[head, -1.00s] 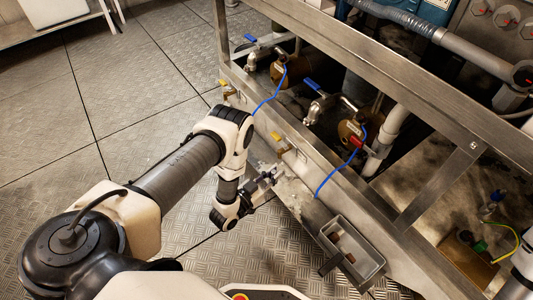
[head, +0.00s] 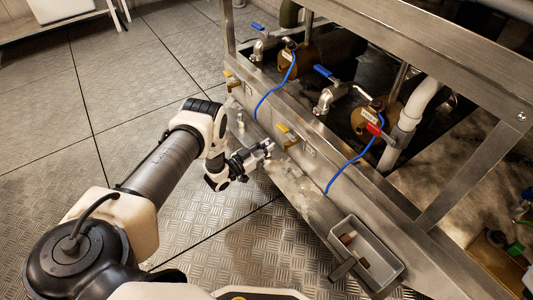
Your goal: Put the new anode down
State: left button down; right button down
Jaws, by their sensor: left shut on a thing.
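My left gripper (head: 264,149) is shut at the front lower ledge of the steel frame, beside a yellow-handled valve. The thing in its jaws is too small and too much like the grey fingers to make out clearly; I cannot tell whether it touches the ledge. A grey metal tray (head: 397,271) hangs at the front of the frame, lower right of the gripper, with brownish pieces inside. My right gripper is not in view.
The steel frame (head: 345,160) runs diagonally across the right. Pale, indistinct things lie along the ledge (head: 300,190). Chequered floor (head: 110,130) is open at left.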

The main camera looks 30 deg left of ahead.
pick_arm(q)
jog(key=shift+f, duration=0.45)
jog(key=c, duration=1.2)
grip_release()
jog(key=shift+o, duration=0.2)
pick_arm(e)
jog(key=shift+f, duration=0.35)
pick_arm(q)
jog(key=shift+r, duration=0.15)
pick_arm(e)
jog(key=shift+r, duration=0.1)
